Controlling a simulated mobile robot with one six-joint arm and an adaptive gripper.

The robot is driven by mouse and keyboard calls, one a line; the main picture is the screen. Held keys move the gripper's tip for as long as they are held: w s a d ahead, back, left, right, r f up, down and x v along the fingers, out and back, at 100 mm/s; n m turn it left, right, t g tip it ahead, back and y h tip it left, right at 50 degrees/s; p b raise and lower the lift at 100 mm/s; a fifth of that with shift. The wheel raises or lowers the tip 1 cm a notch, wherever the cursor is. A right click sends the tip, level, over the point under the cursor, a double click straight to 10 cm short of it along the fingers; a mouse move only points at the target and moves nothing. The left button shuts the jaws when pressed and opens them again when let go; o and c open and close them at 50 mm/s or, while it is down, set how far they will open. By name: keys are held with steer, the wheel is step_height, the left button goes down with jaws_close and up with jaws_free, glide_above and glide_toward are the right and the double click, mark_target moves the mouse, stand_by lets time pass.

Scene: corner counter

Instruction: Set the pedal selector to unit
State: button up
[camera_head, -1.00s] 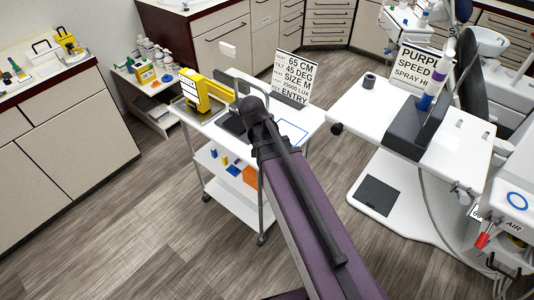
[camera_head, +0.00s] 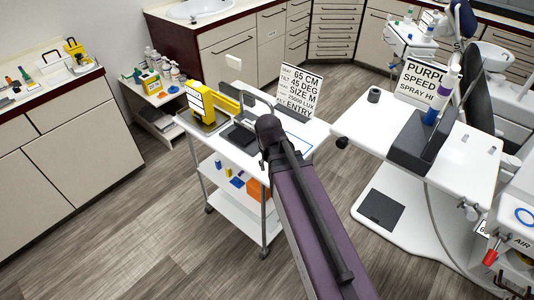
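I cannot make out a pedal selector with certainty. A dark square plate (camera_head: 382,209), which may be part of a pedal, lies flat on the white floor base (camera_head: 412,232) of the unit at right. My arm, with a purple link and a dark joint at its far end, crosses the middle of the picture in front of the white cart. My gripper cannot be made out; the arm's dark joint is the farthest part that shows.
A white cart (camera_head: 235,151) holds a yellow device (camera_head: 201,103) and a sign (camera_head: 297,92). Cabinets line the left and back. Wood floor (camera_head: 125,235) is clear at lower left.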

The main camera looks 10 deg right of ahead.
steer(key=shift+w+f+n+h, duration=0.25)
steer(key=shift+w+n+h, duration=0.05)
steer(key=shift+w+n, duration=0.2)
steer(key=w+n+h+b, duration=0.1)
steer(key=n, duration=0.1)
steer(key=w+n, duration=0.1)
steer(key=w+f+n+t+h+b, duration=0.1)
steer(key=w+n, duration=0.1)
steer(key=shift+w+a+n+h+b, duration=0.1)
steer(key=shift+a+n+h+b, duration=0.2)
steer(key=shift+a, duration=0.05)
steer(key=w+n+h, duration=0.1)
steer(key=n, duration=0.1)
steer(key=w+a+n+t+b, duration=0.1)
steer(key=w+n, duration=0.1)
steer(key=w+a+n+h+b, duration=0.1)
steer(key=w+n, duration=0.1)
steer(key=shift+r+n+h, duration=0.15)
steer(key=shift+n+h, duration=0.15)
steer(key=w+a+r+n+t+h+b, duration=0.1)
steer(key=w+a+n+t+h+b, duration=0.15)
steer(key=w+a+n, duration=0.35)
steer(key=n+t+h+b, duration=0.2)
steer(key=n+t, duration=0.1)
steer(key=n, duration=0.4)
glide_toward(254, 123)
steer(key=r+v, duration=0.1)
steer(key=v, duration=0.2)
steer(key=shift+f+g, duration=0.15)
steer(key=shift+g, duration=0.1)
